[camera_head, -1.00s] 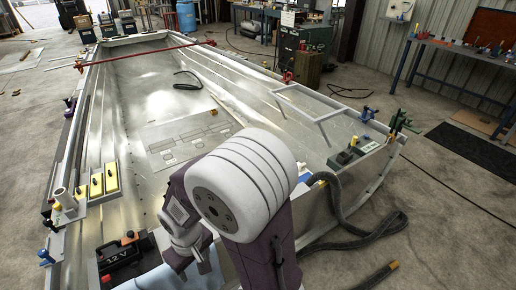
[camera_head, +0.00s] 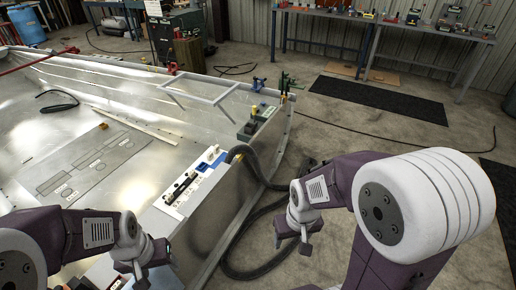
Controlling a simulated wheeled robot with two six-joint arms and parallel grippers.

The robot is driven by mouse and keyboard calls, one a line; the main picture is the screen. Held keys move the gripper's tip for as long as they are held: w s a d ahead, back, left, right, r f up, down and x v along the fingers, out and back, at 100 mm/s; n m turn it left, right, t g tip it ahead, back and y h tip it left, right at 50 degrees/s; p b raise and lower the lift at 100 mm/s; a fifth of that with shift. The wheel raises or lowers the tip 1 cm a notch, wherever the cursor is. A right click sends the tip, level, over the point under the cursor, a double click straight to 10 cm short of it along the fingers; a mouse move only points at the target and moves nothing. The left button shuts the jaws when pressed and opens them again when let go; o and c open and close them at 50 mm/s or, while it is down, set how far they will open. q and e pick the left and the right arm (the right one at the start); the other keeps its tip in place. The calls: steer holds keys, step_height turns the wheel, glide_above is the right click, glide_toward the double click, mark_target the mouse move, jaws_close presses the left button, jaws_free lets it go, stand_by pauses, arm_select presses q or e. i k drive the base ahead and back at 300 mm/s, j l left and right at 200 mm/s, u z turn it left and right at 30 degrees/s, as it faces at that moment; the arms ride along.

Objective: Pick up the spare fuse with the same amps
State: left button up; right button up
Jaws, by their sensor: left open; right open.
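I cannot make out any single fuse or amp marking at this size. A white-topped box (camera_head: 172,209) with a dark strip and a blue patch stands inside the bare metal hull (camera_head: 130,110), near its right wall. My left gripper (camera_head: 146,272) is low at the left, in front of the box and apart from it, open and empty. My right gripper (camera_head: 291,242) is to the right of the hull wall, over the floor side, open and empty. Its fingers look small and partly hidden by its own wrist.
A dark hose (camera_head: 238,273) loops over the hull wall to the floor. Clamps (camera_head: 287,84) grip the far edge. Workbenches (camera_head: 335,17) line the back wall; a dark mat (camera_head: 380,97) lies on open floor.

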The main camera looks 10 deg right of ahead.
mark_target(216, 148)
steer(key=i+l+u, duration=0.5)
steer(key=u, duration=0.15)
steer(key=i+l+u, duration=0.4)
steer(key=l+u, duration=0.2)
steer(key=l, duration=0.15)
steer(key=i+l+u, duration=0.1)
steer(key=l+u, duration=0.55)
steer(key=l, duration=0.25)
steer(key=l+u, duration=0.3)
steer(key=l, duration=0.15)
steer(key=i+l, duration=0.05)
